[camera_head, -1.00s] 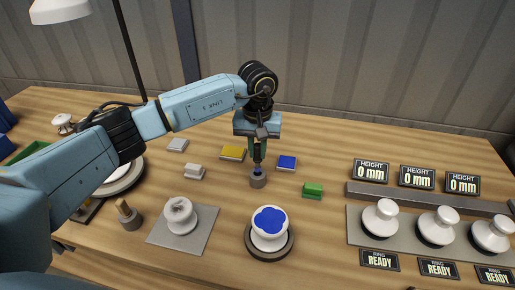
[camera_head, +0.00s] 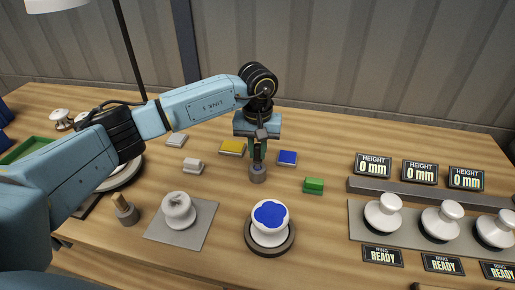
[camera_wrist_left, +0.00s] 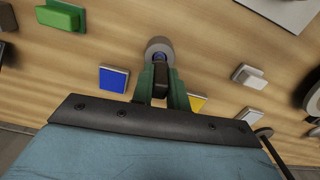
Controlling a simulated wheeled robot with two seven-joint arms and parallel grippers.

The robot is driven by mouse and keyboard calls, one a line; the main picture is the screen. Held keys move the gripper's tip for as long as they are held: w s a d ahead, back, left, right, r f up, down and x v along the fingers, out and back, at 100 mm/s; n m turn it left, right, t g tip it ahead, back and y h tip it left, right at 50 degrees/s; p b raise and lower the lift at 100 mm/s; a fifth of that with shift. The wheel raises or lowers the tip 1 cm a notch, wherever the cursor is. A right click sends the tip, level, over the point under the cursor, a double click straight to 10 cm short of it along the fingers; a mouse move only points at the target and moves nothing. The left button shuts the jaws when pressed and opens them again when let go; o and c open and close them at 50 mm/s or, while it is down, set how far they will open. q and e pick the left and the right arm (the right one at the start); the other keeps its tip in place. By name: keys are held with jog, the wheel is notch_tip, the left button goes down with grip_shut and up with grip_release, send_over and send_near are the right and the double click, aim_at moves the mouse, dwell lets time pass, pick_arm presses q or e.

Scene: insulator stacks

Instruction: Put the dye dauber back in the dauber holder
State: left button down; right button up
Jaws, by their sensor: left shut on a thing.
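My left gripper (camera_head: 257,150) points straight down above the middle of the table. It is shut on the dye dauber, a slim dark piece (camera_wrist_left: 160,73) between the green fingers in the left wrist view. The dauber holder, a small round grey cup (camera_head: 257,175), is directly under the fingers; it also shows in the left wrist view (camera_wrist_left: 159,45). The dauber's lower end is at the holder's mouth, with some blue showing there. How deep it sits is hidden. My right gripper is not in view.
A white insulator with a blue top (camera_head: 270,215) stands on a dark round base in front. A blue pad (camera_head: 287,158), yellow pad (camera_head: 232,147) and green block (camera_head: 314,186) lie nearby. A grey cup with a wooden handle (camera_head: 125,209) and white insulator (camera_head: 179,211) are at left.

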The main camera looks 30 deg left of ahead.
pick_arm(q)
jog(key=shift+f+b, duration=1.05)
jog(key=shift+f, duration=0.25)
jog(key=c, duration=1.3)
grip_release()
notch_tip(320, 180, up, 13)
jog(key=shift+r, duration=0.2)
